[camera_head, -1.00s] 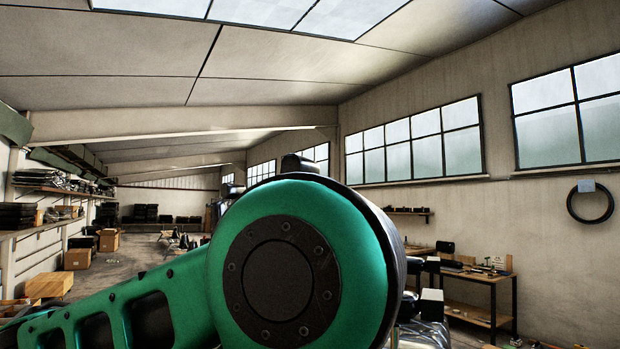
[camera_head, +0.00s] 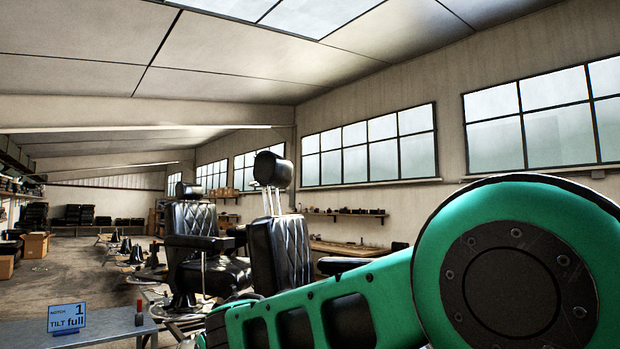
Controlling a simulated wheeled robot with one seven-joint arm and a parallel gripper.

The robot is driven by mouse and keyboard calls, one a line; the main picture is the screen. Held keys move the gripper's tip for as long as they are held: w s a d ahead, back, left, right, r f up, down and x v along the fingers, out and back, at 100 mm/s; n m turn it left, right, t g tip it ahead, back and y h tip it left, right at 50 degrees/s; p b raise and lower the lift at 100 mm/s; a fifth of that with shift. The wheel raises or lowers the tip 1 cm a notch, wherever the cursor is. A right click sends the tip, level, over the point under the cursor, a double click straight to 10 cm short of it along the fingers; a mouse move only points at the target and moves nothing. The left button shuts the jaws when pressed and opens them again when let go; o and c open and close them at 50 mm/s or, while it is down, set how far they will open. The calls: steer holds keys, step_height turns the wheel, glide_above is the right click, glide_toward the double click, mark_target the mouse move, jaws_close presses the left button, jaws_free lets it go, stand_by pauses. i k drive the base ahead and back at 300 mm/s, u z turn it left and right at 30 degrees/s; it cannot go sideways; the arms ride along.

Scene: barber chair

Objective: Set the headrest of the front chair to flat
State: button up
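The nearest black barber chair (camera_head: 280,255) stands at the centre of the head view, its quilted back toward the camera's side. Its black headrest (camera_head: 272,169) sits well above the backrest on two thin metal posts and looks tilted. My green arm link crosses in front of the chair's lower part and hides its seat and base. A second black chair (camera_head: 192,219) stands further back on the left, with a small headrest (camera_head: 188,190) close to its backrest. My gripper is not in view.
A grey table (camera_head: 110,330) at the lower left carries a small blue sign (camera_head: 67,317) reading "NOTCH 1 TILT full" and a small red and dark item (camera_head: 139,313). A wooden workbench (camera_head: 345,249) runs along the right wall. Cardboard boxes (camera_head: 35,244) stand far left; open floor lies between.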

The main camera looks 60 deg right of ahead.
mark_target(270, 169)
steer(key=z, duration=0.3)
steer(key=i, duration=3.45)
steer(key=z, duration=3)
